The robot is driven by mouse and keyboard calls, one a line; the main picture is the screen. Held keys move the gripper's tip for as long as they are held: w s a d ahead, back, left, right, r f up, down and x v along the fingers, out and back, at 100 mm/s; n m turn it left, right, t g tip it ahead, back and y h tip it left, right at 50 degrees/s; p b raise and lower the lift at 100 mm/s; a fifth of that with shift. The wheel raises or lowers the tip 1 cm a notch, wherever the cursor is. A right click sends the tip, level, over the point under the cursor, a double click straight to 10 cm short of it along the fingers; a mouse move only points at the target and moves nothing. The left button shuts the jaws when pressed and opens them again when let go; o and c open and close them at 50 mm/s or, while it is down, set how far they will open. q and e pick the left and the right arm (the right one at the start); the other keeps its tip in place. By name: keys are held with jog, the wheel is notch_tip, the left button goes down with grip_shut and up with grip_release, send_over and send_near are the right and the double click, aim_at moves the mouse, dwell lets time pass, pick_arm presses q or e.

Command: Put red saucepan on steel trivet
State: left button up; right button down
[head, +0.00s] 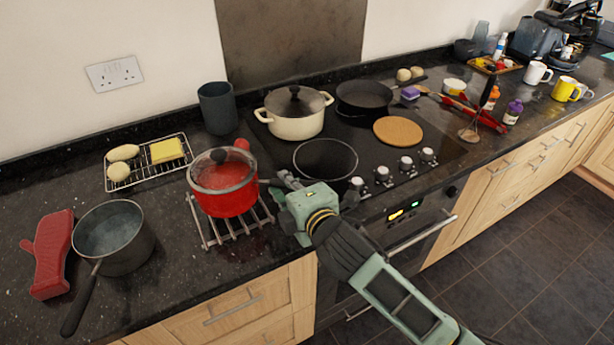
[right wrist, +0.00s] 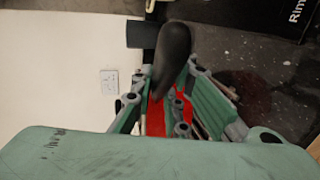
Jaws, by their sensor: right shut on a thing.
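My left gripper is not in view.
A grey saucepan (head: 127,250) and a red oven mitt (head: 52,260) lie left. A wire rack (head: 148,178) with sponges and a dark cup (head: 217,108) stand behind. The hob to the right holds a cream pot (head: 295,122), black frying pan (head: 363,97) and cork mat (head: 398,131).

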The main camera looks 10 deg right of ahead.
jog(key=shift+w+a+r, duration=0.15)
jog(key=shift+w+a, duration=0.2)
jog(key=shift+a, duration=0.3)
jog(key=shift+f, duration=2.05)
jog(key=c, duration=2.2)
grip_release()
jog(key=shift+s+d+f, duration=0.1)
jog(key=shift+f, duration=0.45)
jog(key=o, duration=0.5)
jog(key=shift+s+r, duration=0.1)
